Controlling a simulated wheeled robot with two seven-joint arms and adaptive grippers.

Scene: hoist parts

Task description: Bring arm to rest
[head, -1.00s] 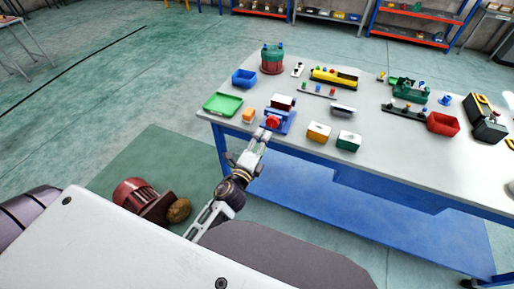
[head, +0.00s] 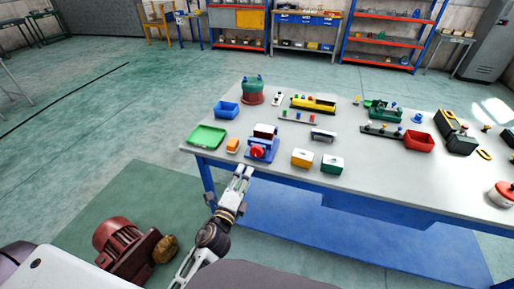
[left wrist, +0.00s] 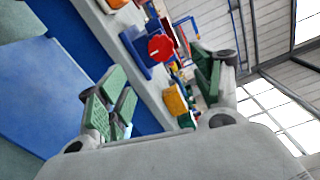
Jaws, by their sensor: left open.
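My left gripper (head: 240,178) is in the head view, just off the front edge of the workbench (head: 410,178), and nothing is between its fingers. In the left wrist view its green-padded fingers (left wrist: 160,92) are spread wide apart. A blue device with a red knob (head: 262,143) stands on the bench beyond the gripper; it also shows in the left wrist view between the fingers, its red knob (left wrist: 160,48) facing me. My right gripper is not in either view.
A green tray (head: 207,137), a blue bin (head: 227,110), an orange block (head: 232,146), yellow (head: 302,158) and green (head: 332,163) boxes and a red bin (head: 418,142) sit on the bench. A red motor (head: 118,243) is on the floor mat at lower left. Open floor lies left.

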